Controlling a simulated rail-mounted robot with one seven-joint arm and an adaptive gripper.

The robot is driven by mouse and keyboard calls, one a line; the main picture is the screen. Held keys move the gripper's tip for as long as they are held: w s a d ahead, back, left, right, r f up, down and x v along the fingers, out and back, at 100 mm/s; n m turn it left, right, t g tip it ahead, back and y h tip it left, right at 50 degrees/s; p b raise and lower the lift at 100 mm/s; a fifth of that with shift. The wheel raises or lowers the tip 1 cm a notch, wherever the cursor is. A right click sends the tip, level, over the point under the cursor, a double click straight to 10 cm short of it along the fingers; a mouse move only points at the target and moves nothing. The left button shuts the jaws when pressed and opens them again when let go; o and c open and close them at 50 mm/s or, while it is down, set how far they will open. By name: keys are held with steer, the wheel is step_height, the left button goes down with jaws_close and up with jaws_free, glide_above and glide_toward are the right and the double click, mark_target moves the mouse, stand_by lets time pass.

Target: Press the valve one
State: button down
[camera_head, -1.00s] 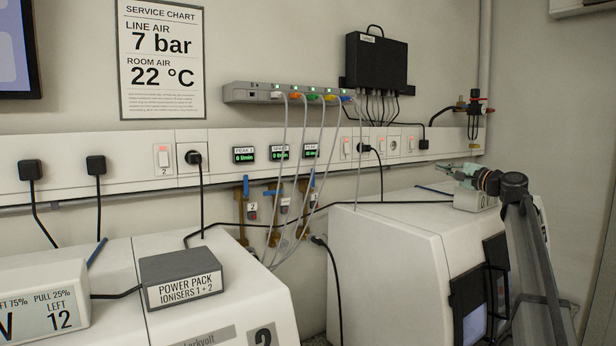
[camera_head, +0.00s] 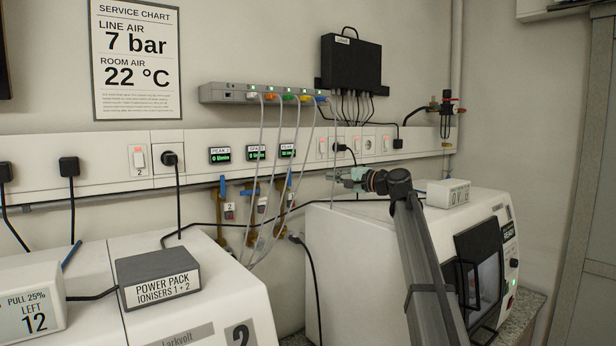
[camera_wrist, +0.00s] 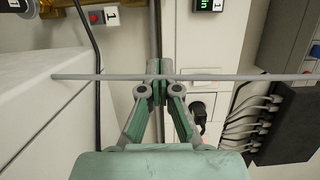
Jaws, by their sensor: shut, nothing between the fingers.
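Several brass valves with blue levers hang below the wall panel, under the small green displays. The left one has a box marked 2 (camera_head: 229,210); the labels on the others are too small to read in the head view. In the wrist view a red button (camera_wrist: 96,18) beside a label 1 (camera_wrist: 112,16) shows at the top left, with brass pipework by it. My gripper (camera_head: 340,179) is to the right of the valves, above the white machine. In the wrist view its fingertips (camera_wrist: 159,70) are together and empty, apart from the button.
A thin grey hose (camera_wrist: 245,77) crosses the wrist view at the fingertips; I cannot tell whether they touch. Grey hoses (camera_head: 260,170) hang from the manifold (camera_head: 240,94) in front of the valves. The white machine (camera_head: 345,250) stands below my gripper. Black cables run along the wall.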

mark_target(288, 178)
steer(key=w+a+p, duration=0.1)
steer(key=a, duration=0.2)
steer(key=w+a+p, duration=0.1)
steer(key=a+p, duration=0.1)
steer(key=a, duration=0.2)
steer(key=w+a+p, duration=0.1)
steer(key=a+p, duration=0.1)
steer(key=a, duration=0.2)
